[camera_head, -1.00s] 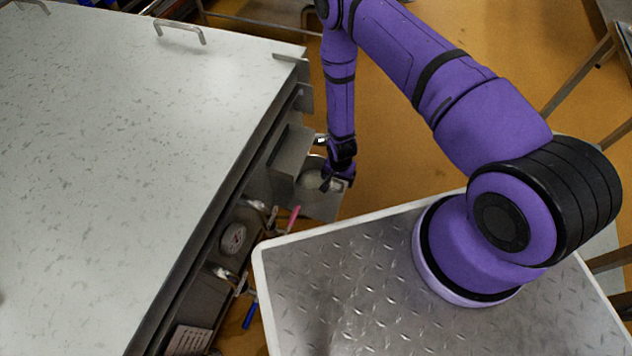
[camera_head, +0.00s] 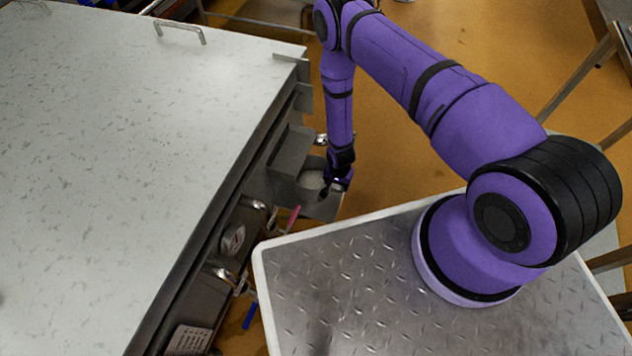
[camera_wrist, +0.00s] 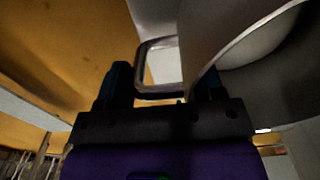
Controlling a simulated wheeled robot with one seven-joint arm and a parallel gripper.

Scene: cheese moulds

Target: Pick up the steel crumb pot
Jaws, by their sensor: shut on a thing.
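The steel crumb pot (camera_head: 312,179) shows in the head view as a small round vessel with a pale inside, at the grey ledge on the bench's side. In the wrist view its curved rim and wall (camera_wrist: 222,38) fill the upper right. A looped metal handle (camera_wrist: 141,68) juts from it between my fingers. My gripper (camera_head: 338,184), also in the wrist view (camera_wrist: 162,84), is shut on this handle at the pot's right side. The pot looks roughly upright. Its underside is hidden, so I cannot tell whether it touches the ledge.
A grey ledge with an upright plate (camera_head: 291,150) is beside the pot. The speckled white bench top (camera_head: 120,150) lies left. Clamps, a round dial (camera_head: 232,239) and a pink-handled tool (camera_head: 293,218) line its side. Open orange floor (camera_head: 400,150) lies right of my gripper.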

